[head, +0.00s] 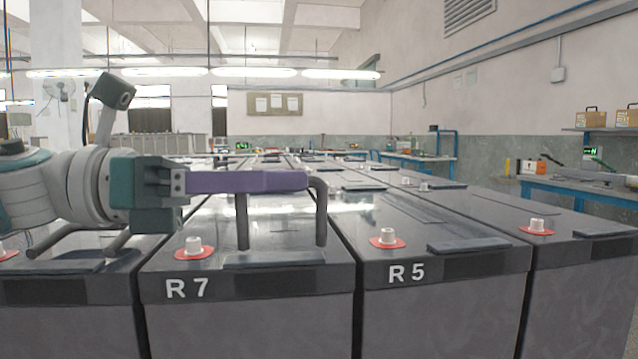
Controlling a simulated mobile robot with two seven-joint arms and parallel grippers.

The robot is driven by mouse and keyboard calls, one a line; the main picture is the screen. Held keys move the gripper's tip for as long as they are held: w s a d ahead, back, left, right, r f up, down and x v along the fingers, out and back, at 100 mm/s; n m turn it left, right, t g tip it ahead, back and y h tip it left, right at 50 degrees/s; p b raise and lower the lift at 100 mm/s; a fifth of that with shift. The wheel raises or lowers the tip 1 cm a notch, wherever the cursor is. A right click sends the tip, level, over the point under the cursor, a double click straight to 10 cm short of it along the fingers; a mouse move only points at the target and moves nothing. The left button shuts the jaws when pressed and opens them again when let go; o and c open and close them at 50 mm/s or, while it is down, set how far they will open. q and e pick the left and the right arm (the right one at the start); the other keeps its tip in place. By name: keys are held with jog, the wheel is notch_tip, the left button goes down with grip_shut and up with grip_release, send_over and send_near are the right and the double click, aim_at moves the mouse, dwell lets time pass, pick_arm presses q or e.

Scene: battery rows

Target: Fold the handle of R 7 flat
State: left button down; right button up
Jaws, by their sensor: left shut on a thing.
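The battery R 7 (250,318) stands in the front row, with its label on the front face. Its dark handle (321,218) stands up from the lid, with both legs visible. The purple fingers of my left gripper (290,181) lie level across the top of the handle and are shut on its crossbar. The fingers hide most of the crossbar; only its bent right corner shows. My right gripper is not in view.
A white terminal on a red washer (194,248) sits on the lid left of the handle. The battery R 5 (440,300) stands close on the right, its handle (468,245) lying flat. More batteries fill rows behind. Blue workbenches (575,192) stand at the right.

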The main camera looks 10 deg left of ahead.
pick_arm(q)
jog(key=n, duration=0.1)
jog(key=w+n, duration=0.1)
jog(key=n, duration=0.1)
jog(key=shift+w+a+b, duration=0.25)
jog(key=shift+w+b, duration=0.05)
jog(key=shift+b, duration=0.1)
jog(key=shift+w+a+f+n+b, duration=0.1)
jog(key=shift+w+a+n+b, duration=0.1)
jog(key=shift+w+n, duration=0.4)
jog(key=shift+w+a+f+n+b, duration=0.1)
jog(key=shift+w+n+b, duration=0.05)
jog(key=shift+n, duration=0.75)
jog(key=c, duration=0.9)
grip_release()
jog(key=b+v, duration=0.1)
jog(key=v, duration=0.8)
jog(key=shift+s+a, duration=0.15)
jog(key=shift+a, duration=0.25)
